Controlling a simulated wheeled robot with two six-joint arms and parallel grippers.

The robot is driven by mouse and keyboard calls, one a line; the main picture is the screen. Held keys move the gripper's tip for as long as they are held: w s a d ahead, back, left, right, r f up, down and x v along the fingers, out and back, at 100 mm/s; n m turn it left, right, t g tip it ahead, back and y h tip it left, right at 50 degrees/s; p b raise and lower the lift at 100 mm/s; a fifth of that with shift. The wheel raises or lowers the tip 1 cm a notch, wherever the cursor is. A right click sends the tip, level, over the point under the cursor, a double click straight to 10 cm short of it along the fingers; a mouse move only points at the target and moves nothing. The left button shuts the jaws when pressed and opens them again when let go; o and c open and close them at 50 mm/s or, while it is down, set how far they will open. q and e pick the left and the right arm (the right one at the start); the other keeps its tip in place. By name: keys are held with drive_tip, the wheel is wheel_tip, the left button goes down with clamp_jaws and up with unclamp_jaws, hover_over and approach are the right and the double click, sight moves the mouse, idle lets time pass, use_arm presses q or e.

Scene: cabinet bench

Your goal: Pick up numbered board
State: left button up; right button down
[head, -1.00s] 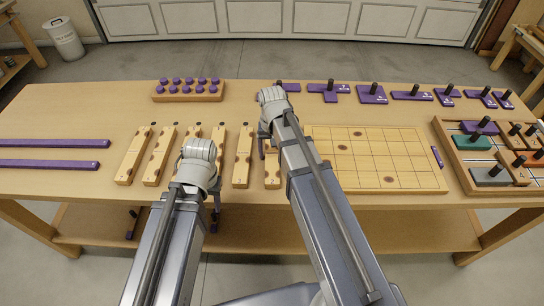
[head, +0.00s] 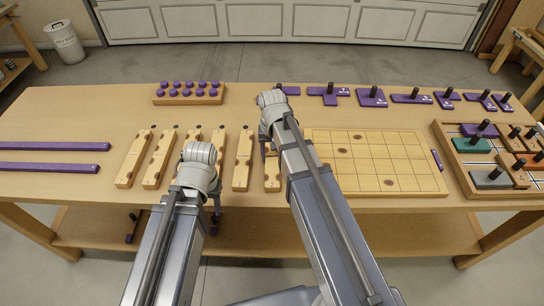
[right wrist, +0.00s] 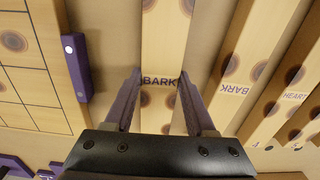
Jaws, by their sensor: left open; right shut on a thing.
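Several long pale wooden boards with dark knot spots and small black pegs at their far ends lie side by side on the bench. The rightmost one (head: 272,178) is partly hidden by my right arm. In the right wrist view, the fingers of my right gripper (right wrist: 157,92) stand on both sides of a board marked BARK (right wrist: 160,45), shut on it. In the head view my right gripper (head: 267,148) is mostly hidden by its own wrist. My left gripper (head: 214,213) is open and empty at the bench's front edge. Small numbers mark some board ends in the wrist view.
A gridded wooden panel (head: 400,165) lies just right of the boards. Purple bars (head: 50,146) lie at the left. A peg block (head: 188,95) and purple knobbed pieces (head: 371,97) line the back. A tray of blocks (head: 455,168) is at the right.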

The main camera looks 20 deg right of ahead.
sight(272, 156)
wheel_tip(272, 156, up, 10)
drive_tip(key=p, duration=1)
